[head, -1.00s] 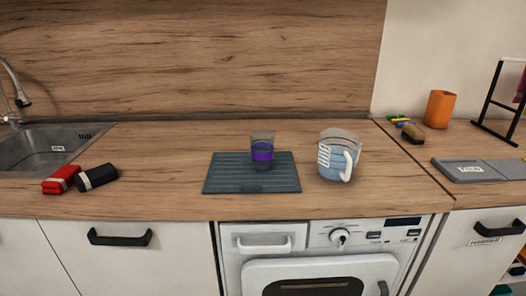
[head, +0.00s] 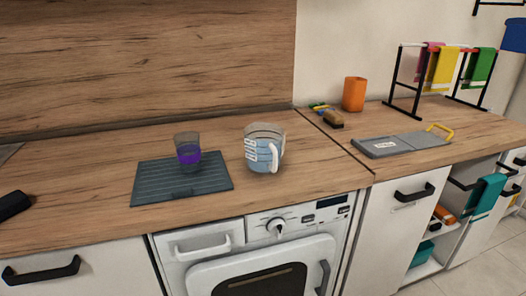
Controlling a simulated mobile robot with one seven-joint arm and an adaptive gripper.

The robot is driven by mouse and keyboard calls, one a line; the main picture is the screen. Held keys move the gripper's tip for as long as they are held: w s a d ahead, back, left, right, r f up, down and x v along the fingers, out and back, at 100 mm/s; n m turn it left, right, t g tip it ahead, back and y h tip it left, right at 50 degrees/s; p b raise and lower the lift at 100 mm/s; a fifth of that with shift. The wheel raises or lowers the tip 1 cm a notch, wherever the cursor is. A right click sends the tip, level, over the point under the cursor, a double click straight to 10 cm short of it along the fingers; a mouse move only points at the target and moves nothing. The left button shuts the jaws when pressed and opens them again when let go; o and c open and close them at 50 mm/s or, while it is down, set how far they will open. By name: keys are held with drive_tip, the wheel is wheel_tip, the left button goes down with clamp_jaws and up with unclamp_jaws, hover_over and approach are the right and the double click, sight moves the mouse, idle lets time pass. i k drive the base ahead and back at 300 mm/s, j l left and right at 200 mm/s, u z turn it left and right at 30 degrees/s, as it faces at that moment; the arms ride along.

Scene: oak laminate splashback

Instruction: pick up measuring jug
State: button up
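The measuring jug (head: 262,152) is clear with white markings, a white handle and bluish contents or tint. It stands upright on the wooden counter (head: 310,165), right of a dark grey ribbed mat, with its handle toward the front right.
A glass with a purple band (head: 188,152) stands on the mat (head: 150,184), left of the jug. An orange cup (head: 354,94), a brush (head: 334,120), a grey board (head: 400,144) and a towel rack (head: 400,80) are at right. The counter in front of the jug is clear.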

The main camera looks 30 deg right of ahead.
sight(264, 143)
drive_tip(key=l+z, duration=0.35)
drive_tip(key=k+l+z, duration=0.1)
drive_tip(key=l+z, duration=0.55)
